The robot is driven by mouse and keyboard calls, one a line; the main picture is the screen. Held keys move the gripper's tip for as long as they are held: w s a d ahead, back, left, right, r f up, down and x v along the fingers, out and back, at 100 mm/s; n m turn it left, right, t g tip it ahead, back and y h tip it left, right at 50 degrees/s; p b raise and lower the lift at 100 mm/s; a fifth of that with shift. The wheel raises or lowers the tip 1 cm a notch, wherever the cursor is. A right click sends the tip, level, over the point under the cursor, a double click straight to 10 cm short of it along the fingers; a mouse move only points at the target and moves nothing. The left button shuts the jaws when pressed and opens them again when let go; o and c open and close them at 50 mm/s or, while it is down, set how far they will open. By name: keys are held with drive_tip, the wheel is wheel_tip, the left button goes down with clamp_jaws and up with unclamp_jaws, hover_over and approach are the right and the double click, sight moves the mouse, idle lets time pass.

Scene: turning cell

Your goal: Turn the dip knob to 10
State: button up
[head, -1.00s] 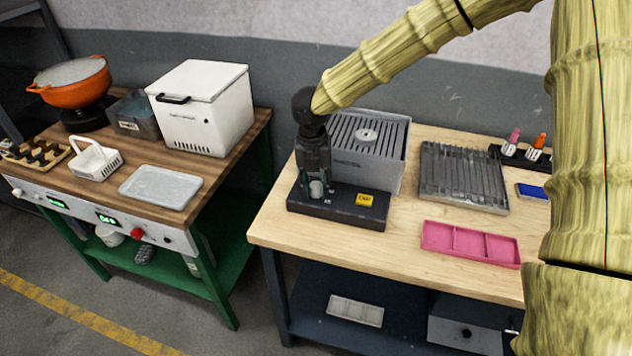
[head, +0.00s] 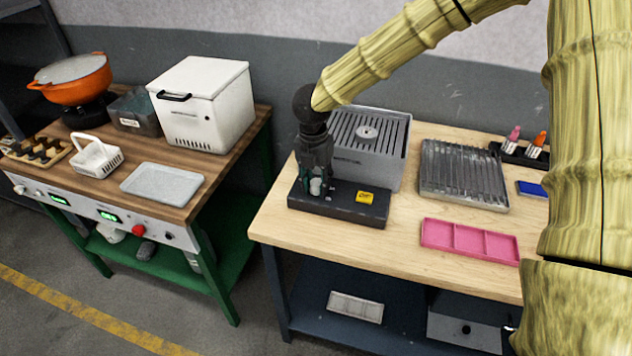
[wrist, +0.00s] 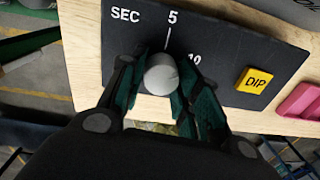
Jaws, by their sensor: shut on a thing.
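The dip knob (wrist: 161,74) is a light grey round knob on a dark control panel (wrist: 225,50). The panel bears "SEC", a "5" with a white tick line above the knob, and a "10" to its right, partly covered by a finger. A yellow "DIP" button (wrist: 255,80) is further right. My gripper (wrist: 160,80) is shut on the knob, one finger on each side. No pointer mark on the knob is clear. In the head view my gripper (head: 316,185) points down at the knob on the panel (head: 345,212), left of the yellow button (head: 365,197).
A grey slatted unit (head: 375,175) stands right behind the panel. A ribbed rack (head: 463,178) and a pink tray (head: 470,240) are to the right on the wooden table. A second table with a white box (head: 215,110) and a grey tray (head: 162,186) is at left.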

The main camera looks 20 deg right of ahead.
sight(316, 181)
drive_tip(key=shift+w+d, duration=0.1)
drive_tip(key=o, duration=1)
drive_tip(key=shift+d+f, duration=0.1)
drive_tip(key=shift+r, duration=0.2)
wheel_tip(316, 181, up, 12)
drive_tip(key=shift+w+a+f, duration=0.15)
drive_tip(key=shift+w+a, duration=0.05)
drive_tip(key=shift+a, duration=0.05)
